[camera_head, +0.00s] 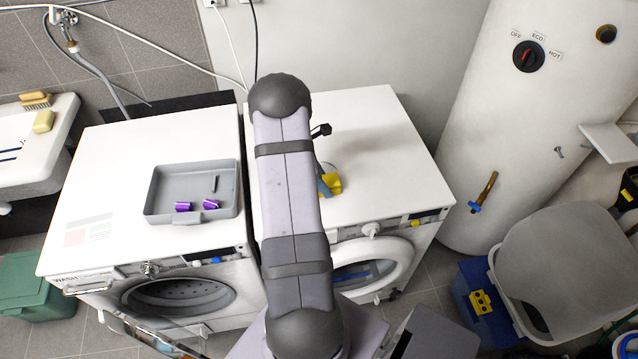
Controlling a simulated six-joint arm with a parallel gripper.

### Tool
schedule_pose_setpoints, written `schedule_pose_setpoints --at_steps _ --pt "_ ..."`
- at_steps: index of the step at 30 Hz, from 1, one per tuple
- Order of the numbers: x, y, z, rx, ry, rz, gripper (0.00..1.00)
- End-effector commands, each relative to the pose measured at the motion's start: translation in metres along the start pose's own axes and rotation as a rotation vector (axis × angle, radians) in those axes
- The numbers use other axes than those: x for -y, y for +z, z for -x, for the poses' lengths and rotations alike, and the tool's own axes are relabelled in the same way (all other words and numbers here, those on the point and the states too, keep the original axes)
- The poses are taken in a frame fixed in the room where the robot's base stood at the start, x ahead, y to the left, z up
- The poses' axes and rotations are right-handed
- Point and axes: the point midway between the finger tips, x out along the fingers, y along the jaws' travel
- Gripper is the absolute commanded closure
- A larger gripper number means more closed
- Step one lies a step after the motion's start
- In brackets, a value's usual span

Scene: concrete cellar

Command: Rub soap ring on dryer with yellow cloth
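The dryer (385,140) is the white machine on the right, with a flat white top and a round front door. The yellow cloth (333,185) is on its top, left of the middle and toward the front, partly hidden by my arm. My gripper (323,184) is mostly hidden behind my arm; a grey-blue part of it shows right at the cloth. I cannot see whether its fingers are closed on the cloth. A faint curved grey mark (331,167) shows just behind the cloth; I cannot tell if it is the soap ring.
A washer (110,160) stands left of the dryer, bearing a grey tray (160,218) with purple items. A sink (50,150) with brush and yellow block is at far left. A white boiler (500,150) stands at right, a grey basket (550,270) below. The dryer top's right side is clear.

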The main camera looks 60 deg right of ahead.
Motion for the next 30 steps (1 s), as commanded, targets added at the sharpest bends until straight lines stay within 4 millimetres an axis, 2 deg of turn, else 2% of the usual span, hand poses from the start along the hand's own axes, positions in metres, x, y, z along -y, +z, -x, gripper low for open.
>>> schedule_pose_setpoints --at_steps 30 --pt "-0.094 -0.001 -0.002 -0.001 0.003 0.0 0.76"
